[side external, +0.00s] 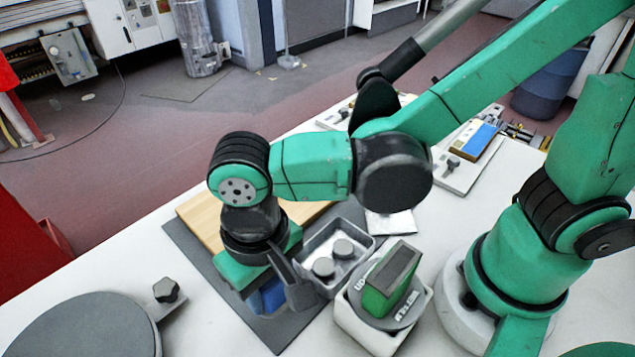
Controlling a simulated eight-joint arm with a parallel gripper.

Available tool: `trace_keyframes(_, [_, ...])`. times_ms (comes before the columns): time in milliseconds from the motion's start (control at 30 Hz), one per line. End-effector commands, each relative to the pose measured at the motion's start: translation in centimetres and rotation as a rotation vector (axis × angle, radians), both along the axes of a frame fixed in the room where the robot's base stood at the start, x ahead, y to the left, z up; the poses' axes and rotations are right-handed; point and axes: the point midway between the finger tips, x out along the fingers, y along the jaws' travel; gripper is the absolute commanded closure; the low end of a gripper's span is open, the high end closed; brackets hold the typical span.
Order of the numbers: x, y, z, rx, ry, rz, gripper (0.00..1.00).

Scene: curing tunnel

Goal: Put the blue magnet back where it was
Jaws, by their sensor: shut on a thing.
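My gripper (277,299) points down over the dark grey mat (205,262) and is shut on the blue magnet (266,298). The magnet shows only in part, as a blue patch beside the dark finger; the rest is hidden by the gripper. I cannot tell whether the magnet touches the mat or is held just above it.
A metal tray (361,238) with two round grey pieces stands close to the right of my gripper. A green block (378,300) sits on a white round-topped stand (364,334). A wooden board (200,218) lies behind. A grey disc (85,330) and knob (166,290) are at left.

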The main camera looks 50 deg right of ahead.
Motion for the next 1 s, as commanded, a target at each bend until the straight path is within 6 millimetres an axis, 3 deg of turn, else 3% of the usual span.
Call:
trace_keyframes(333, [0.0, 0.0, -3.7, 0.0, 0.0, 0.0, 1.0])
trace_keyframes(767, [0.0, 0.0, -4.3, 0.0, 0.0, 0.0, 1.0])
trace_keyframes(800, [0.0, 0.0, -4.3, 0.0, 0.0, 0.0, 0.5])
trace_keyframes(900, [0.0, 0.0, -4.2, 0.0, 0.0, 0.0, 0.27])
trace_keyframes(1000, [0.0, 0.0, -4.2, 0.0, 0.0, 0.0, 0.27])
